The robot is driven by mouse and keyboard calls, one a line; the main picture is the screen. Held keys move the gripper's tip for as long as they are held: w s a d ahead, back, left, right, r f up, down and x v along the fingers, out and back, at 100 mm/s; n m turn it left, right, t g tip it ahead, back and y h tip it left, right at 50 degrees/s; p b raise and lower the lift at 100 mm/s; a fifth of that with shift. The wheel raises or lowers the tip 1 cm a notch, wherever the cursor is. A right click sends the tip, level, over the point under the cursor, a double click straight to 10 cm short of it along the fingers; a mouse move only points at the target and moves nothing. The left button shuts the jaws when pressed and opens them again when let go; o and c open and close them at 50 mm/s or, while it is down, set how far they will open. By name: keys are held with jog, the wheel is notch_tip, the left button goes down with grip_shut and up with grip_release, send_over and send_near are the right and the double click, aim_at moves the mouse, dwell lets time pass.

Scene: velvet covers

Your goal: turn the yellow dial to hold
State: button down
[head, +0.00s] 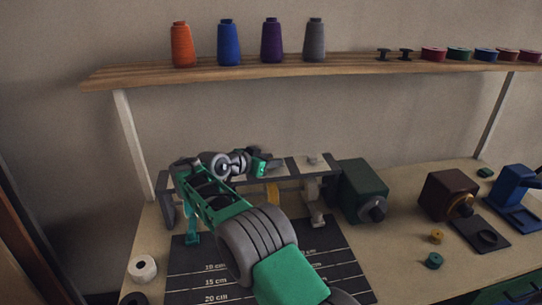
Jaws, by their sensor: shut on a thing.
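A small yellow part, taken to be the yellow dial (272,193), shows at the grey frame (297,172) on the table, just right of my arm. My gripper (263,164) is at the frame, right above this yellow part, and is shut on it. The fingertips and most of the dial are hidden or too small to make out. I cannot read any marking for hold or see which way the dial points.
A dark green box with a grey knob (362,188) stands right of the frame. A brown box (447,193) and a blue device (514,198) stand farther right. A shelf (130,76) with spools runs above. A dark ruled mat (345,262) lies in front.

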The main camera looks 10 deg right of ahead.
dwell(0.4)
jog(key=c, duration=1)
grip_release()
jog(key=shift+c, duration=0.2)
jog(key=v, duration=0.8)
jog(key=shift+b, duration=0.4)
jog(key=shift+d, duration=0.1)
